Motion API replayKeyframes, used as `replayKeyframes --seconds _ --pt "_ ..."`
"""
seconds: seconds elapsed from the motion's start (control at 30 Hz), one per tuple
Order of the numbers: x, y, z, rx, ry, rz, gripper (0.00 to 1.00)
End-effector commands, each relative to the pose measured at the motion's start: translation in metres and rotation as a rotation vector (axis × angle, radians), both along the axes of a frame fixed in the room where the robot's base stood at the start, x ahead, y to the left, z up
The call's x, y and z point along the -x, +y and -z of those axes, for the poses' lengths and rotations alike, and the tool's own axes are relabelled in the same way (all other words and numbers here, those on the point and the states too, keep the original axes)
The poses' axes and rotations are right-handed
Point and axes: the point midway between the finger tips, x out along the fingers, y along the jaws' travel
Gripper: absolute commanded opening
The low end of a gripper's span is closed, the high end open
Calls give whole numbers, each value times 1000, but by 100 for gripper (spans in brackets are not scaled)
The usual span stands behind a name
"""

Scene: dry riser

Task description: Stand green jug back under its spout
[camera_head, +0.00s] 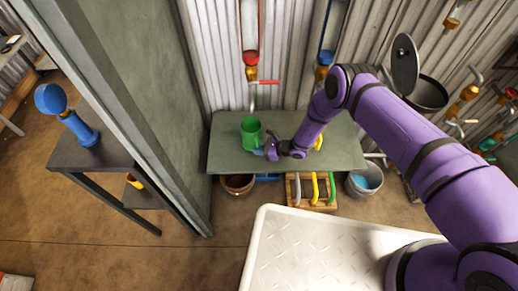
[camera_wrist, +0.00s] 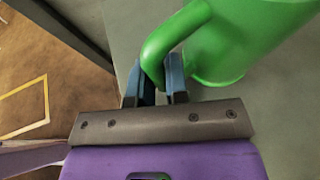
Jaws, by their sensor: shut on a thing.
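The green jug (camera_head: 250,130) is at the left part of the grey-green bench (camera_head: 225,160), mouth up and looking upright. Whether its base touches the bench I cannot tell for sure. A grey spout (camera_head: 252,98) under a brass valve with a red lever hangs above the jug in the head view. My gripper (camera_head: 265,151) is at the jug's front right. In the wrist view, my gripper (camera_wrist: 158,82) is shut on the handle of the green jug (camera_wrist: 240,40), with blue fingers on either side of it.
A second pipe, blue with a brass valve (camera_head: 322,72), is to the right. A yellow thing (camera_head: 319,141) stands on the bench, partly behind my arm. A green wall panel (camera_head: 150,90) rises close on the left. Below the bench are a brown bowl (camera_head: 237,184) and a bucket (camera_head: 364,180).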

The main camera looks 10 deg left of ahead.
Motion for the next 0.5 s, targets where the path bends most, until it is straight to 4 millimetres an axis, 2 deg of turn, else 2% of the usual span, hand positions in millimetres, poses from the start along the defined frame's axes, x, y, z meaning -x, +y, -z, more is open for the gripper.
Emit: replayKeyframes --seconds 0.23,0.27,0.37,0.4,0.5 --pt "0 0 1 2 0 0 0" --pt "0 0 1 2 0 0 17" --pt "0 0 1 2 0 0 40" --pt "0 0 1 2 0 0 45" --pt "0 0 1 2 0 0 45"
